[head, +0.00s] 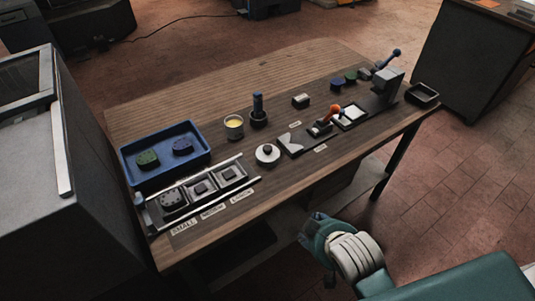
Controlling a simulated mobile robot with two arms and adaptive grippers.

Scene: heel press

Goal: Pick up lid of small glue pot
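A small glue pot (234,128) stands uncovered near the middle of the table, with yellow contents showing at its top. A round pale disc with a dark knob (267,154), which looks like the pot's lid, lies flat on the table in front of it and slightly right. My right gripper (313,227) is beyond the table's front edge, apart from both. Its fingers are small and dark here, so I cannot tell whether it is open or shut. My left gripper is not in view.
A blue tray (127,159) with green and blue pieces stands at the left, behind a labelled rack (154,219). A dark post (258,110) stands right of the pot. A lever press (385,89) stands at the right. The table's back left is clear.

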